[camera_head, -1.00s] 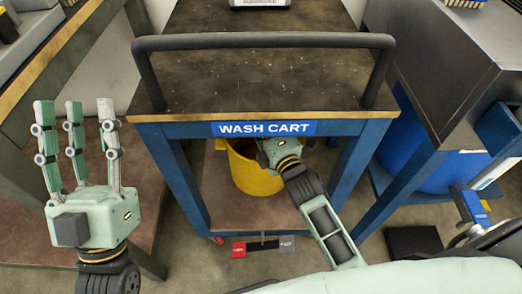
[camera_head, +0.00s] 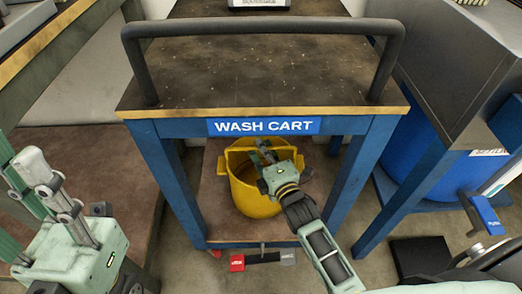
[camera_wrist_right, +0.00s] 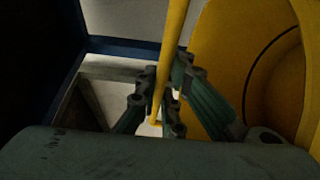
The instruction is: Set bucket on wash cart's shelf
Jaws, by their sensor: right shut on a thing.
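The yellow bucket (camera_head: 250,200) is upright between the blue legs of the wash cart (camera_head: 263,126), below its top. It is over the brown lower shelf (camera_head: 212,222); I cannot tell whether it rests there or hangs just above. My right gripper (camera_head: 264,158) reaches in from the front and covers part of the bucket. In the right wrist view its fingers (camera_wrist_right: 158,88) are shut around a thin yellow bar of the bucket, likely its handle, beside the yellow bucket wall (camera_wrist_right: 235,50). My left gripper (camera_head: 48,190) is empty at the lower left, its fingers apart.
A black push handle (camera_head: 260,40) arches over the cart top's front. A brown-topped bench (camera_head: 80,150) stands left, and a metal unit with a blue drum (camera_head: 430,160) right. A red, black and grey piece (camera_head: 262,259) is at the shelf's front.

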